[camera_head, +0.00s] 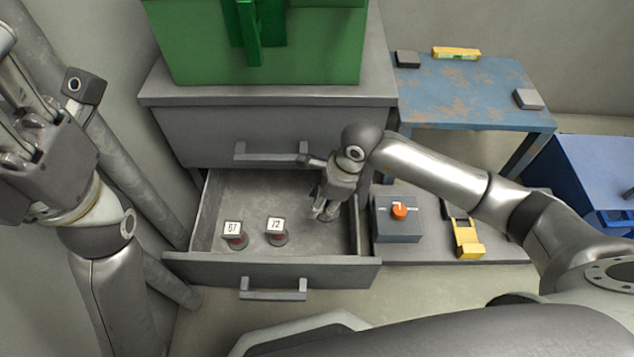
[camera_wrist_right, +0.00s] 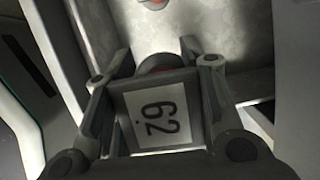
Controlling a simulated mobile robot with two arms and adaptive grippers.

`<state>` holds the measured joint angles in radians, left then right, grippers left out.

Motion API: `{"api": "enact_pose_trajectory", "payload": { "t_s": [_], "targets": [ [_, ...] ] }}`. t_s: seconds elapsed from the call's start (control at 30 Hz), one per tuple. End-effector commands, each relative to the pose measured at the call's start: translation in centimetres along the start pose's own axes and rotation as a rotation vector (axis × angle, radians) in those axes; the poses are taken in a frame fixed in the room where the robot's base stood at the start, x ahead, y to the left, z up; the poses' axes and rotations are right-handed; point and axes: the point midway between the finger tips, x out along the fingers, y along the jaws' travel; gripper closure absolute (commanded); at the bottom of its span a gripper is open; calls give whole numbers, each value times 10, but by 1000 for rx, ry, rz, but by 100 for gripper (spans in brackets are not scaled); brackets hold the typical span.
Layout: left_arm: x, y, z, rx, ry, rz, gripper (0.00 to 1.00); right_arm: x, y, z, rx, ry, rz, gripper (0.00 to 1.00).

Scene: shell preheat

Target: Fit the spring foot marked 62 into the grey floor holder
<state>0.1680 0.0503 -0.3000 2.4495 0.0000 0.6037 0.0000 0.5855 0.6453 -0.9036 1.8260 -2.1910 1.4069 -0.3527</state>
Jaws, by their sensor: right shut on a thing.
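My right gripper (camera_head: 322,212) is inside the open drawer, near its right side. It is shut on the spring foot marked 62 (camera_wrist_right: 158,116); in the wrist view its fingers (camera_wrist_right: 152,75) lie on either side of the white label. A low grey plate (camera_head: 500,252) on the floor at right bears a grey box and a yellow lever; I cannot tell which part is the holder. My left gripper (camera_head: 22,95) is at the left edge, partly cut off, its fingers unclear.
Two more feet, marked 57 (camera_head: 234,236) and 72 (camera_head: 277,231), stand in the drawer (camera_head: 270,272). The box (camera_head: 397,232) has an orange knob (camera_head: 400,211). The yellow lever (camera_head: 468,240) is beside it. A blue worn table (camera_head: 465,88) stands behind; a green cabinet (camera_head: 310,50) tops the drawers.

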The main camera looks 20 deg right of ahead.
Motion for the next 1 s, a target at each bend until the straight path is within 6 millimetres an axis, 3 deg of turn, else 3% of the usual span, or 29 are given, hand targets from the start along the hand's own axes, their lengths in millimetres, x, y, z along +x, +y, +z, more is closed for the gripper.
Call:
{"api": "enact_pose_trajectory", "payload": {
  "t_s": [0.33, 0.5, 1.0],
  "targets": [
    [-2, -1, 2, -2, -19, -6, 62, -12, -1, 4, 0, -1, -2, 96],
    [-5, -3, 7, -8, -62, -22, 62, -34, -1, 11, -1, -1, -4, 96],
    [-22, -5, 8, -19, -145, -57, 62, -72, -1, 23, -1, -2, -2, 96]
  ]
}}
